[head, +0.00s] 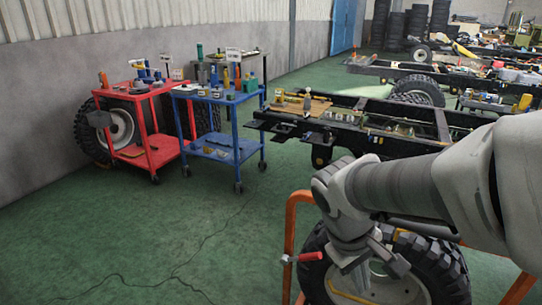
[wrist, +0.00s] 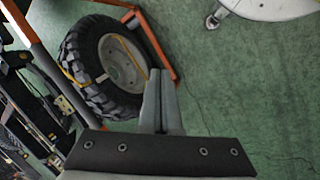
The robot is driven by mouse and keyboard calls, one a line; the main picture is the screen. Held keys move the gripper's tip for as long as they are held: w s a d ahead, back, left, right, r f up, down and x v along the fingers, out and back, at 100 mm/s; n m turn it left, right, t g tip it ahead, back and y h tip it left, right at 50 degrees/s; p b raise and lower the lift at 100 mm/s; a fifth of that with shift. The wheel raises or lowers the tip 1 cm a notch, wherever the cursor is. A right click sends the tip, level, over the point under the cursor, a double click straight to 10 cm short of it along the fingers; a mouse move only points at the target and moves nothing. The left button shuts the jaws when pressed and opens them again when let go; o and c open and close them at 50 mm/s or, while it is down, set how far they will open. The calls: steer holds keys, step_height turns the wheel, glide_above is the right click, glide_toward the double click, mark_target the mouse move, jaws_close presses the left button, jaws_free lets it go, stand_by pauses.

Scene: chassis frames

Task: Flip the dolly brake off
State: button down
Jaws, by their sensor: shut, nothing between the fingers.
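The dolly is an orange tube frame (head: 290,228) around a large black tyre (head: 440,272) with a pale hub, at the bottom of the head view. A red-gripped lever (head: 304,257) sticks out sideways at the frame's left post; I take it for the brake. In the wrist view the orange frame (wrist: 154,45) and the tyre (wrist: 78,55) are at upper left. My gripper (wrist: 157,73) is shut and empty, its tips appearing over the frame's lower corner. I cannot tell their distance from it. In the head view my arm hides part of the tyre and frame.
A blue cart (head: 222,148) and a red cart (head: 152,160) with tools stand at left. A dark chassis frame (head: 350,135) lies beyond the dolly.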

mark_target(302, 258)
steer(key=w+d+f+n+t+h+b, duration=0.1)
steer(key=w+f+n+h, duration=0.5)
steer(key=f, duration=0.3)
steer(key=w+d+f+n+t+h, duration=0.1)
steer(key=w+f+n+h, duration=0.45)
steer(key=f+n, duration=0.3)
steer(key=w+a+f+n+t+y, duration=0.3)
steer(key=f+n+t, duration=0.3)
steer(key=f+n, duration=0.3)
steer(key=w+a+f+n+t+y, duration=0.3)
steer(key=f+n+t, duration=0.4)
steer(key=f+n, duration=0.2)
steer(key=shift+w+a+f+y+b, duration=0.15)
steer(key=shift+a+f+y+b, duration=0.05)
steer(key=shift+f+y+b, duration=0.2)
steer(key=shift+n, duration=0.25)
steer(key=w+d+r+b, duration=0.3)
steer(key=w, duration=0.7)
steer(key=shift+w+r, duration=0.3)
